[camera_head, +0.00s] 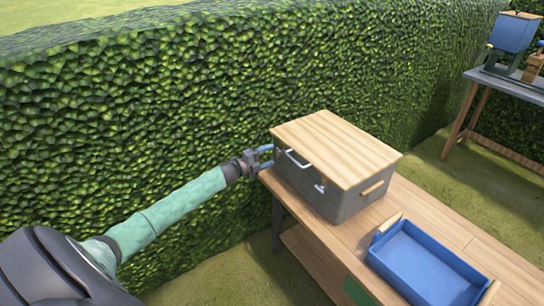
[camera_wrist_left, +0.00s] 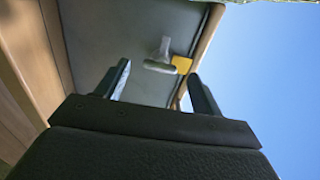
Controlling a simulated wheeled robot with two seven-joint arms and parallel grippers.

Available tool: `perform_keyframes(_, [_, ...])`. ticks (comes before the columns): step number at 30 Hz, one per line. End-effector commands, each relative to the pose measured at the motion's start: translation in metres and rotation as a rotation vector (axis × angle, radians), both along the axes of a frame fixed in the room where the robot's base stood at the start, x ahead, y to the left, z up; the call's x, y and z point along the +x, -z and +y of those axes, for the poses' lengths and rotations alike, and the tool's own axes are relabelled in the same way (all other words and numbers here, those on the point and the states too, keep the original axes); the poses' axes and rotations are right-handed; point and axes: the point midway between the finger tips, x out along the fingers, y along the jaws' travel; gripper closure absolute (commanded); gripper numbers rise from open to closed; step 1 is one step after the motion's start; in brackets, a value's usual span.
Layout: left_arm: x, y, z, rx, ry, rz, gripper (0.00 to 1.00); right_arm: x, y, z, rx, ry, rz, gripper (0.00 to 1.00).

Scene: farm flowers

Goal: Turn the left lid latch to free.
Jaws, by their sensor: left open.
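A grey box (camera_head: 347,204) with a light wooden lid (camera_head: 335,145) stands on the wooden bench. In the left wrist view, a pale latch (camera_wrist_left: 158,66) sits on the grey wall beside a yellow patch (camera_wrist_left: 182,64), near the lid's wooden edge (camera_wrist_left: 207,35). My left gripper (camera_head: 266,157) is at the box's left end, its fingers pointing at the box. The wrist view shows its fingers (camera_wrist_left: 159,72) open, with the latch ahead between the tips and nothing gripped. I cannot tell whether they touch it. A second pale latch (camera_head: 320,187) shows on the front wall. My right gripper is out of view.
A blue tray (camera_head: 425,268) stands on the bench (camera_head: 462,232) to the right of the box. A hedge (camera_head: 120,130) rises close behind. A grey table (camera_head: 512,84) with a blue container stands far right.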

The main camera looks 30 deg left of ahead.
Motion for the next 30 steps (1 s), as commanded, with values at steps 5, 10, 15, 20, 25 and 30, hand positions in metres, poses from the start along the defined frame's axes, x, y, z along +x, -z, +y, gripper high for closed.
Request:
perform_keyframes(5, [-0.023, 0.003, 0.010, 0.002, -0.001, 0.001, 0.33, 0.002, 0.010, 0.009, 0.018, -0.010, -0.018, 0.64])
perform_keyframes(10, [-0.037, 0.003, 0.016, 0.001, -0.001, 0.002, 0.33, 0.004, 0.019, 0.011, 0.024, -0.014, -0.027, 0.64])
perform_keyframes(15, [-0.044, 0.001, 0.019, 0.000, -0.001, 0.001, 0.33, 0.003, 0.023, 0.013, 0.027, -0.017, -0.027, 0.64])
perform_keyframes(20, [-0.046, 0.001, 0.020, 0.000, -0.001, 0.001, 0.33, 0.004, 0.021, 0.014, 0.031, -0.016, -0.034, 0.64])
perform_keyframes(25, [-0.046, 0.000, 0.020, 0.000, -0.001, 0.001, 0.33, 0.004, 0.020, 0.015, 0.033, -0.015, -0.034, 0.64])
perform_keyframes(30, [-0.046, 0.001, 0.020, 0.000, -0.001, 0.001, 0.33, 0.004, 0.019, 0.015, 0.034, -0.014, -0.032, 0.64])
